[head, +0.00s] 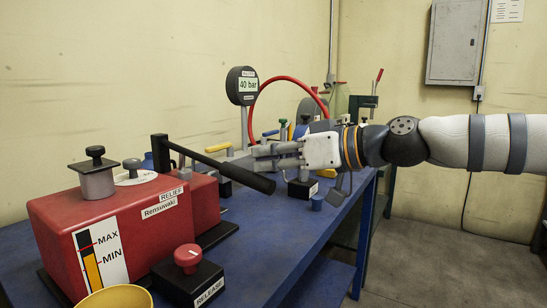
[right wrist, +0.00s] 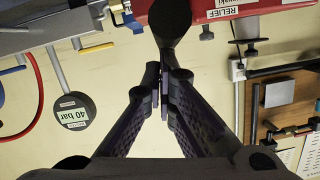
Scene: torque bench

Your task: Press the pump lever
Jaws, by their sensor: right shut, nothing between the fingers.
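The red pump (head: 125,228) stands on the blue bench, with RELIEF and MAX/MIN labels. Its black lever (head: 225,172) rises from an upright post and slopes down to the right, ending in a thick grip. My right gripper (head: 256,159) comes in from the right, with its shut, empty fingertips just above and behind the grip's outer end. In the right wrist view the black lever end (right wrist: 172,32) lies right beyond the shut fingertips (right wrist: 164,84). I cannot tell whether they touch it. My left gripper is not in view.
A round gauge (head: 242,86) reads 40 bar. A red hose (head: 290,82) arcs behind my gripper, among several tools and clamps. A black box with a red RELEASE knob (head: 188,256) and a yellow bowl (head: 116,298) stand in front. The bench (head: 275,240) is clear at front right.

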